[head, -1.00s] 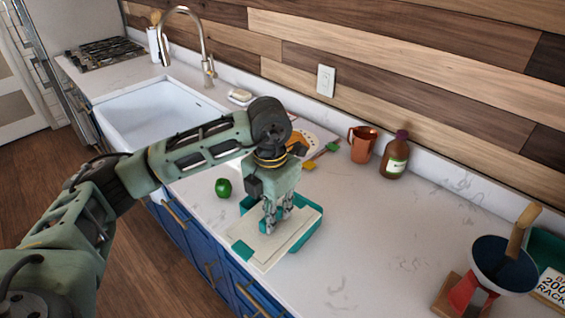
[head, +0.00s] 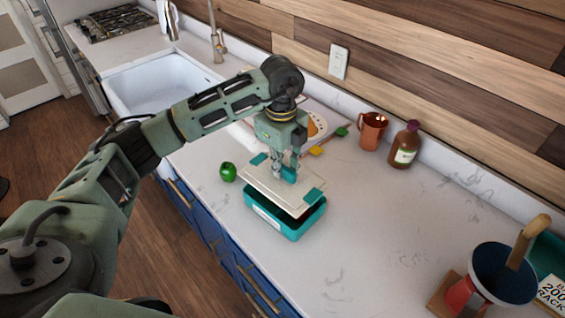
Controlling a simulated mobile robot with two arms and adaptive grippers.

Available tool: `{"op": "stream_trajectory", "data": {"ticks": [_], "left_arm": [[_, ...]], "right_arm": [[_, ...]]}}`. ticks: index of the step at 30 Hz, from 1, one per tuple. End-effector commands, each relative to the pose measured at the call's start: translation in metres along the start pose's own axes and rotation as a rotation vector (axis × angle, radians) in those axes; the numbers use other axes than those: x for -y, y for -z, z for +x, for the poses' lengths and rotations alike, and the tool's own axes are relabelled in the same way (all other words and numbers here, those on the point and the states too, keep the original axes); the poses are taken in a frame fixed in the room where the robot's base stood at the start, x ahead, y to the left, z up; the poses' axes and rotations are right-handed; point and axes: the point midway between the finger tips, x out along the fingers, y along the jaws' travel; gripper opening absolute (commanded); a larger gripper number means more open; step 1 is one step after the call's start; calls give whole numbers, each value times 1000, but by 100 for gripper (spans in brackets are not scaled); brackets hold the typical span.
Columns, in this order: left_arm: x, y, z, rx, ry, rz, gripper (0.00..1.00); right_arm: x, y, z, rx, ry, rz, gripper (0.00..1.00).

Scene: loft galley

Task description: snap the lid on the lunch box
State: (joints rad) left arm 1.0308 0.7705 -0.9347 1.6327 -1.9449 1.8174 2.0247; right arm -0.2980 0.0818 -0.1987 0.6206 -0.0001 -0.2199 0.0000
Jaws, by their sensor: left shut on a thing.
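The lunch box (head: 296,229) is a teal open-topped box standing on the counter, with a pale label on its front side. The lid (head: 262,184) is a cream plate with teal clips at its ends and a teal grip in the middle. My left gripper (head: 286,176) points down and is shut on the lid at its middle. It holds the lid above the box, shifted towards the back left, with a dark gap between them. The lid hides much of the box's opening. My right gripper is not in view.
A green pepper (head: 228,172) lies left of the lid. Behind are a copper mug (head: 372,131) and a brown bottle (head: 404,146). A white board or plate (head: 316,117) lies behind my gripper. The counter (head: 390,230) right of the box is clear.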

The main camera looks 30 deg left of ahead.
Motion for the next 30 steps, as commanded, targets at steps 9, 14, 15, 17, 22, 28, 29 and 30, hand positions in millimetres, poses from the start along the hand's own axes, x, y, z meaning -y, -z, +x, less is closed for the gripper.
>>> {"op": "stream_trajectory", "data": {"ticks": [9,14,15,17,22,28,29,30], "left_arm": [[0,0,28,0,-1,3,0],[0,0,44,0,0,3,0],[0,0,48,0,0,3,0],[0,0,53,0,0,4,0],[0,0,60,0,0,4,0],[0,0,60,0,0,4,0],[0,0,60,0,0,4,0],[0,0,60,0,0,4,0]], "right_arm": [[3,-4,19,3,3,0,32],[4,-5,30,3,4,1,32],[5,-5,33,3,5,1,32],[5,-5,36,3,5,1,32],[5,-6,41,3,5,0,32],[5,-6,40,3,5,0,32],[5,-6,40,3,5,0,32],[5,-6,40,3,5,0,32]]}}
